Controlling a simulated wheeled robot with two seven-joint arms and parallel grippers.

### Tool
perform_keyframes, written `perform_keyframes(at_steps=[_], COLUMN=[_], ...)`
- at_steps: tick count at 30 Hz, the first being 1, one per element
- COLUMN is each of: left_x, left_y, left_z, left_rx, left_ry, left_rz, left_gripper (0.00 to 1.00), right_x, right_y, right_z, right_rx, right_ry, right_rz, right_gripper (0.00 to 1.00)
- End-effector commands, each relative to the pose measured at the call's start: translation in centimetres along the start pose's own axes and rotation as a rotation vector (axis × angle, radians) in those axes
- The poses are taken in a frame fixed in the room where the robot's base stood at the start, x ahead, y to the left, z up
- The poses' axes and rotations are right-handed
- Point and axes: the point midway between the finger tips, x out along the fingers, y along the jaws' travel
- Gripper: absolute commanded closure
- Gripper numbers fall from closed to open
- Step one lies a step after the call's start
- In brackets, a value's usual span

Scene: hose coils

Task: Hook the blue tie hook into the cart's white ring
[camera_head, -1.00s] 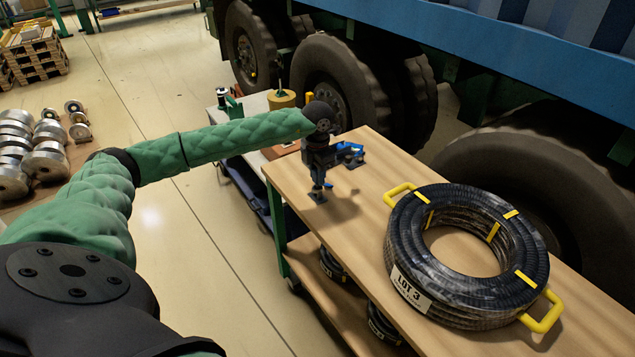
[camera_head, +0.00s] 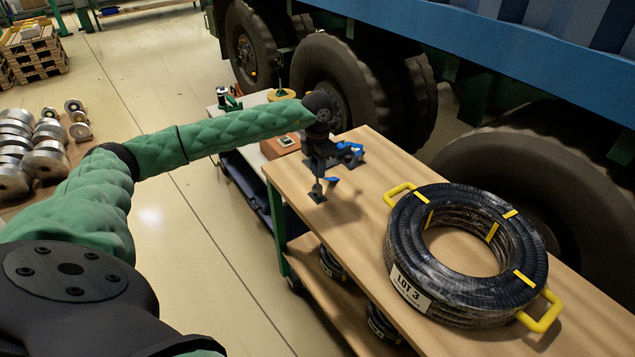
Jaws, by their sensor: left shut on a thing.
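More blue (camera_head: 350,149) shows at the gripper's right, by a dark plate. A small pale ring (camera_head: 317,188) stands on a dark square plate at the corner, close to the lower blue piece. Whether hook and ring touch or are linked is too small to tell. My right gripper is out of view.
A black hose coil (camera_head: 466,305) with yellow handles and a LOT 3 label lies on the cart's right part. A truck with large wheels (camera_head: 340,85) stands behind. More coils sit on the lower shelf. Another cart stands behind at left.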

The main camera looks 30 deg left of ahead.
Motion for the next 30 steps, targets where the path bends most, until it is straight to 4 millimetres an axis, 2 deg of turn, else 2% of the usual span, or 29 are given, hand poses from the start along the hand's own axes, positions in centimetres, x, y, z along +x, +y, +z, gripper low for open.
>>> perform_keyframes(at_steps=[5, 25, 30], left_x=[-0.6, -5.8, -6.3], left_y=[0.0, 0.0, 0.0], left_z=[0.0, 0.0, 0.0], left_rx=[0.000, -0.001, 0.000], left_ry=[-0.001, -0.001, 0.000], left_rz=[0.000, 0.000, 0.001], left_gripper=[1.00, 1.00, 1.00], right_x=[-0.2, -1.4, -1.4], right_y=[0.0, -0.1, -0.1], right_z=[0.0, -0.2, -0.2], right_rx=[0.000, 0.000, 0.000], right_ry=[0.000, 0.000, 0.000], right_rz=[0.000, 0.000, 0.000], right_gripper=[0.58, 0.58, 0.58])
